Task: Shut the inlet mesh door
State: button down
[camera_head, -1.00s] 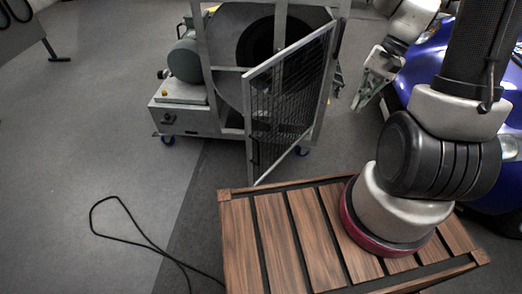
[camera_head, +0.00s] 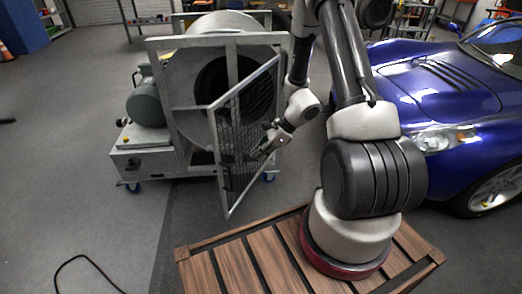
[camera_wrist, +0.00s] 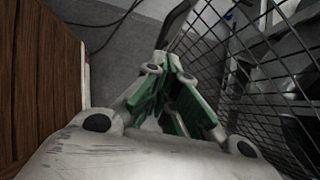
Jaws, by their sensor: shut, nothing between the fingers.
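The inlet mesh door (camera_head: 236,135) stands open, swung out from the front of the grey fan housing (camera_head: 160,42). Its free edge points toward me, and its far edge is by the housing's right post. My gripper (camera_head: 256,155) is at the right-hand face of the door, in front of the mesh. In the wrist view my gripper's green-padded fingers (camera_wrist: 172,75) are shut and empty. There the door's mesh (camera_wrist: 245,60) fills the right side, with a frame bar just beyond the fingertips. I cannot tell whether the fingers touch the door.
The dark round inlet (camera_head: 220,80) is behind the door. A motor (camera_head: 145,102) sits on the wheeled cart (camera_head: 140,150) at left. A blue car (camera_head: 440,110) stands close on the right. A slatted wooden platform (camera_head: 215,272) is in front. A black cable (camera_head: 75,262) lies on the floor.

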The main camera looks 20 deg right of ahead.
jog(key=w+a+f, duration=0.2)
jog(key=a+f, duration=0.2)
jog(key=a, duration=0.2)
jog(key=shift+a+f, duration=0.4)
jog(key=shift+w, duration=0.1)
